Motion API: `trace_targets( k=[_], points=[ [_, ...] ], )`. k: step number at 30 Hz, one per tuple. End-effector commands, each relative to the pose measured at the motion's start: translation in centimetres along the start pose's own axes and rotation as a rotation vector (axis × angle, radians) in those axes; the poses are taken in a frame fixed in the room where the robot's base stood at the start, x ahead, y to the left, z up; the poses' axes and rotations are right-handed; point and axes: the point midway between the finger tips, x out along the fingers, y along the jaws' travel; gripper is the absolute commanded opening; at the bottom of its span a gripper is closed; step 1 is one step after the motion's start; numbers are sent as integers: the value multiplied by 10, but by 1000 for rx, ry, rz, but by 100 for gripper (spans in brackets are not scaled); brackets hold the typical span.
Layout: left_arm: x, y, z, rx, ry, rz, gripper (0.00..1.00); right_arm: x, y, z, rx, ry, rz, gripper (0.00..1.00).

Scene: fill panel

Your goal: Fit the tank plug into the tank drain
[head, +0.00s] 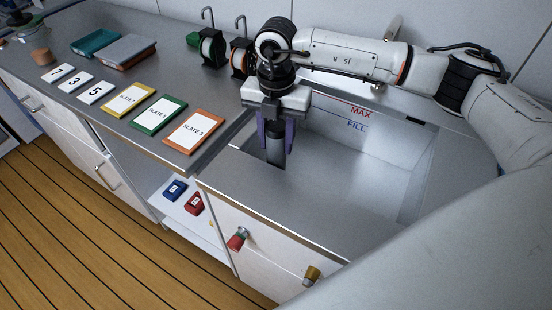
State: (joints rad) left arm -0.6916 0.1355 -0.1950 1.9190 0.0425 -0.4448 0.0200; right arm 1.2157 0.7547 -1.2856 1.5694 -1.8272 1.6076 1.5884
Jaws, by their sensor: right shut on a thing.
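My right gripper (275,138) reaches in from the right and points straight down at the left end of the metal tank (375,170). Its purple-padded fingers are shut on a dark grey upright piece, which looks like the tank plug (276,154). The plug's lower end is low inside the tank, near the left wall. I cannot tell whether it touches the floor. The tank drain is not visible. The tank's back wall has a red MAX mark and a blue FILL mark. My left gripper is not in view.
Yellow, green and orange slates (193,131) lie on the counter left of the tank, with number cards (77,83) and teal and grey trays (124,51) beyond. Dark taps (211,47) stand behind. Blue and red blocks (194,203) sit on a low shelf. Knobs (237,239) project in front.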

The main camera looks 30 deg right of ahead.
Motion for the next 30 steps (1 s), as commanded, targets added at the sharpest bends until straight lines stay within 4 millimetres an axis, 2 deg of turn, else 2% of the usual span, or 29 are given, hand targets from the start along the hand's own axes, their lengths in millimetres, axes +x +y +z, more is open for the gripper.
trace_targets(
  k=[10, 23, 24, 27, 30],
  points=[
    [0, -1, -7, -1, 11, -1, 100, 47, 1, -1, 0, 1, 1, 0],
    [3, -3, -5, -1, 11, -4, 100, 55, 1, 0, 0, 0, 2, 0],
    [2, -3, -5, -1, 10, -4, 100, 55, 0, 0, -1, 0, 1, 41],
    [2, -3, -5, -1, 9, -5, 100, 55, 0, 0, -1, 0, 1, 55],
    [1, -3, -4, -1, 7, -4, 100, 55, 0, 0, 0, 0, 1, 55]
  ],
)
